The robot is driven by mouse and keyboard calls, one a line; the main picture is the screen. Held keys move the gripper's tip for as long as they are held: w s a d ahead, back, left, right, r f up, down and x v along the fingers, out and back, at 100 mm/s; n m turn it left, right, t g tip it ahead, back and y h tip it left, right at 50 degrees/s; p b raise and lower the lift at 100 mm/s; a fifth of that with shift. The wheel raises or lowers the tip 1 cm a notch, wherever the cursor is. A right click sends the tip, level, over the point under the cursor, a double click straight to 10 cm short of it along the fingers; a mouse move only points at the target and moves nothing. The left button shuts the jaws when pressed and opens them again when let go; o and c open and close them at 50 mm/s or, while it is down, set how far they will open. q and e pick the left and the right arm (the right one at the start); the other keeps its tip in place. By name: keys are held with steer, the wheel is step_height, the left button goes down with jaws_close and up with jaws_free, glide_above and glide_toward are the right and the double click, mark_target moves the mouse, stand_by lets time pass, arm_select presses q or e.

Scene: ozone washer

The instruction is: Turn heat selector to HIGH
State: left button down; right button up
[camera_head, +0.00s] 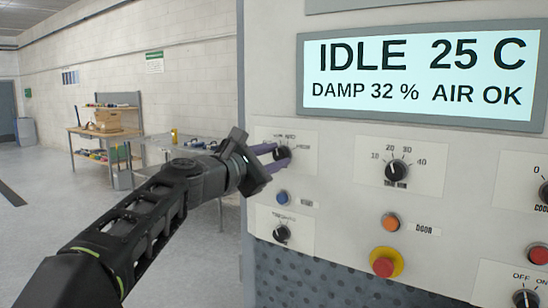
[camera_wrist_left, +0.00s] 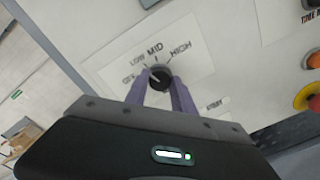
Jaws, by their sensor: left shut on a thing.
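The heat selector is a dark round knob (camera_head: 282,154) on a white label plate at the left of the panel. In the left wrist view the knob (camera_wrist_left: 160,78) sits below the words OFF, LOW, MID and HIGH. Its pale pointer mark slants to the upper left, seemingly near LOW; the exact setting is hard to read. My left gripper (camera_head: 277,155) reaches in from the left, its purple fingers shut on the knob, one on each side. The fingers (camera_wrist_left: 160,90) cover part of the knob's sides. My right gripper is not in view.
A display (camera_head: 420,78) reads IDLE 25 C. A blue button (camera_head: 282,197) and another knob (camera_head: 282,234) lie below the selector. A timer knob (camera_head: 397,172), an orange button (camera_head: 390,222) and a red stop button (camera_head: 386,262) are to the right. A workbench (camera_head: 105,135) stands far left.

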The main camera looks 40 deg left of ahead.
arm_select(q)
steer(key=shift+m, duration=0.4)
steer(key=shift+d+f+m+b, duration=0.1)
steer(key=shift+m+b, duration=0.8)
steer(key=shift+m, duration=0.3)
steer(key=m+b, duration=0.2)
steer(key=m, duration=0.2)
steer(key=m+b, duration=0.2)
steer(key=m, duration=0.3)
steer(key=shift+f, duration=0.15)
steer(key=shift+m+b, duration=1)
steer(key=shift+m, duration=0.8)
steer(key=c, duration=1.1)
jaws_free()
steer(key=shift+o, duration=0.2)
